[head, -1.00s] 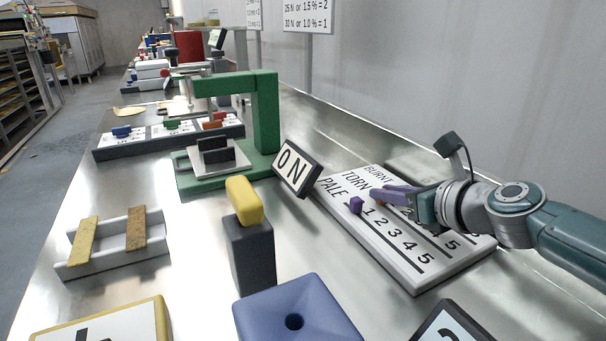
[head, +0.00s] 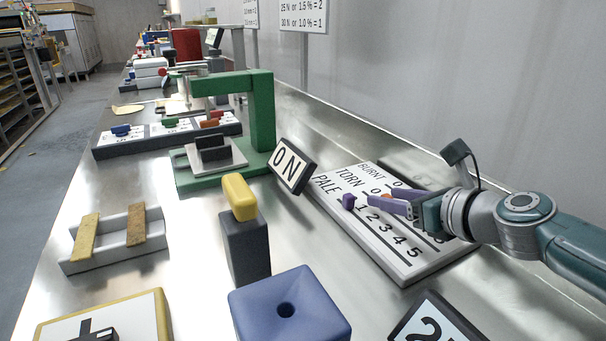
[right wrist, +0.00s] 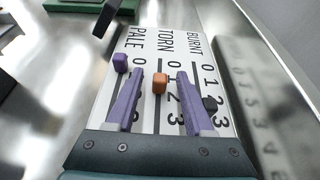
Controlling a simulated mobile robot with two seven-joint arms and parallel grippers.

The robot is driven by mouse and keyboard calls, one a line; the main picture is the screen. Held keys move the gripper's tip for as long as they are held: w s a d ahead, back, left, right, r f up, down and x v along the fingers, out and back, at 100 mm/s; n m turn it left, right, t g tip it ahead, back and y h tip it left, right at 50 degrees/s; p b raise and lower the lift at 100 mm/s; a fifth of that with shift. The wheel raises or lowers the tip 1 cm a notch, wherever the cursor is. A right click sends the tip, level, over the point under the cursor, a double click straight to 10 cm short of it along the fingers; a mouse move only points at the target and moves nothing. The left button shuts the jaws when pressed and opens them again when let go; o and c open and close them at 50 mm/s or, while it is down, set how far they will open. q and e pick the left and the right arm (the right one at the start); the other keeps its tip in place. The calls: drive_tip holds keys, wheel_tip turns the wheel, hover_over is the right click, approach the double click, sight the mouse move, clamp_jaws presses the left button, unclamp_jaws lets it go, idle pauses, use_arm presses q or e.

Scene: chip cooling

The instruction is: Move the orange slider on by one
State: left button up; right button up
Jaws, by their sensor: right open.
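The orange slider (right wrist: 160,83) stands in the TORN row of the white score board (right wrist: 150,120), near the low end of its numbers. I cannot tell exactly which number it marks. In the head view, only a little of the orange slider (head: 387,195) shows by the fingers. My right gripper (right wrist: 158,77) is open, with its purple fingers on either side of the orange slider. I see gaps between the slider and both fingers. In the head view, my right gripper (head: 375,203) reaches in from the right, low over the board (head: 385,262). My left gripper is out of view.
A purple slider (right wrist: 120,63) stands in the PALE row, close to one finger. A black slider (right wrist: 210,103) stands in the BURNT row by the other finger.

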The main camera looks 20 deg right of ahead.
use_arm(q)
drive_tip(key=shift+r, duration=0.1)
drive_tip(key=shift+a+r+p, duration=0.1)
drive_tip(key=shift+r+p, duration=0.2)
drive_tip(key=shift+p, duration=0.15)
use_arm(e)
drive_tip(key=shift+s+r, duration=0.3)
drive_tip(key=shift+s, duration=0.1)
wheel_tip(320, 180, up, 3)
drive_tip(key=p, duration=0.4)
hover_over(431, 246)
drive_tip(key=shift+w, duration=0.35)
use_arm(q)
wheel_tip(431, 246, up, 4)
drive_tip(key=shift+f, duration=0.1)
use_arm(e)
drive_tip(key=shift+s+r, duration=0.1)
drive_tip(key=shift+s, duration=0.3)
